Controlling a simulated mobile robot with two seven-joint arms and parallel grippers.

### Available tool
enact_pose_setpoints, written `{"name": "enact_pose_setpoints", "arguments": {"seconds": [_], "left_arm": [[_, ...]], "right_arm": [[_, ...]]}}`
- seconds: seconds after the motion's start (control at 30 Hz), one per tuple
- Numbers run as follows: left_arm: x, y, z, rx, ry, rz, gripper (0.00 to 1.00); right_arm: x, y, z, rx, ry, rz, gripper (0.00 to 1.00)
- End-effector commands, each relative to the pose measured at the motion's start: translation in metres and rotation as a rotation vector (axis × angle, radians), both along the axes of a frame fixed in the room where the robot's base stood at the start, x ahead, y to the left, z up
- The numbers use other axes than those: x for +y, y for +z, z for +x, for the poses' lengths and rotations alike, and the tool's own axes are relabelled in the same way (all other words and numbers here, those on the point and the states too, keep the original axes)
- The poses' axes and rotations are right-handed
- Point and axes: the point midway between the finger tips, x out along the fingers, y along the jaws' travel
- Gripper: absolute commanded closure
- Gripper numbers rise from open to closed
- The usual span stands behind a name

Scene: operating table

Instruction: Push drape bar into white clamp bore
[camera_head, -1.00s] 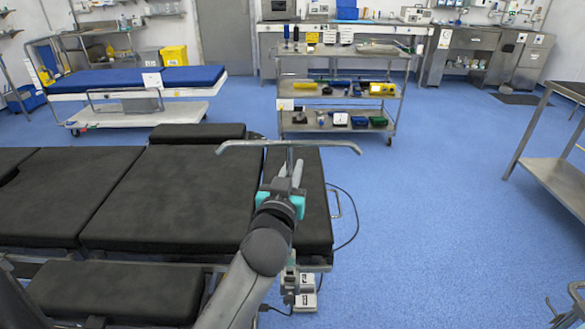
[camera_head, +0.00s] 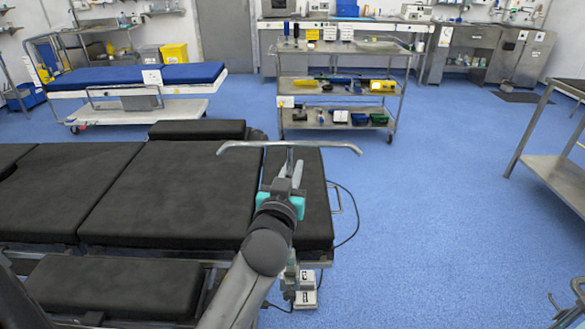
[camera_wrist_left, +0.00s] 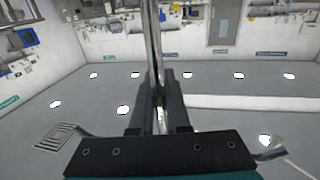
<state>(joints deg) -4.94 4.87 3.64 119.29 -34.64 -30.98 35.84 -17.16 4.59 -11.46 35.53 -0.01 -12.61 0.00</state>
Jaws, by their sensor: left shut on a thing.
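The drape bar (camera_head: 325,146) is a T-shaped silver metal bar in the head view. Its crosspiece lies roughly level above the black operating table, with downturned ends. My left gripper (camera_head: 287,185) is shut on the bar's stem just below the crosspiece. In the left wrist view the shiny stem of the bar (camera_wrist_left: 153,60) runs between the dark fingers of my left gripper (camera_wrist_left: 158,100). The lower end of the bar is hidden behind my gripper and arm. I cannot make out the white clamp or its bore clearly. My right gripper is not in view.
The black padded operating table (camera_head: 165,195) spans the left and middle. Pale boxes (camera_head: 305,298) sit low by its right end, partly behind my arm, with a black cable (camera_head: 352,215) nearby. A cart (camera_head: 340,105) stands behind. Blue floor is free to the right.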

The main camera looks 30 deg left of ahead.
Motion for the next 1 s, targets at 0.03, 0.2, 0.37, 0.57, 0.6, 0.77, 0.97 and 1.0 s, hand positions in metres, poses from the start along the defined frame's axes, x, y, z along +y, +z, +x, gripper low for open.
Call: {"name": "enact_pose_setpoints", "arguments": {"seconds": [0.03,0.2,0.37,0.57,0.6,0.77,0.97,1.0], "left_arm": [[0.000,-0.002,0.000,-0.001,0.000,-0.001,1.00],[0.000,-0.007,0.000,0.001,0.000,0.000,1.00],[0.000,-0.011,0.000,0.002,0.000,-0.001,1.00],[0.000,-0.012,0.000,0.002,0.000,-0.001,0.73],[0.000,-0.012,0.000,0.002,0.000,-0.001,0.68],[0.000,-0.011,0.000,0.000,0.000,0.000,0.51],[0.000,-0.012,0.000,0.002,0.000,-0.001,0.51],[0.000,-0.011,0.000,0.001,0.000,0.000,0.51]], "right_arm": [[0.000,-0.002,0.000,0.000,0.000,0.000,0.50],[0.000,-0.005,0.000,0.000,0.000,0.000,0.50],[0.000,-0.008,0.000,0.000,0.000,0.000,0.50],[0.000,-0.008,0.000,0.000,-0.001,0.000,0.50],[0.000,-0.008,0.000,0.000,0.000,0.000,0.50],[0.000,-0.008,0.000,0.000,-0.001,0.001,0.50],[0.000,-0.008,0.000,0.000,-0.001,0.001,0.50],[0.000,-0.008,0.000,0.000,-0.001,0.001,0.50]]}}
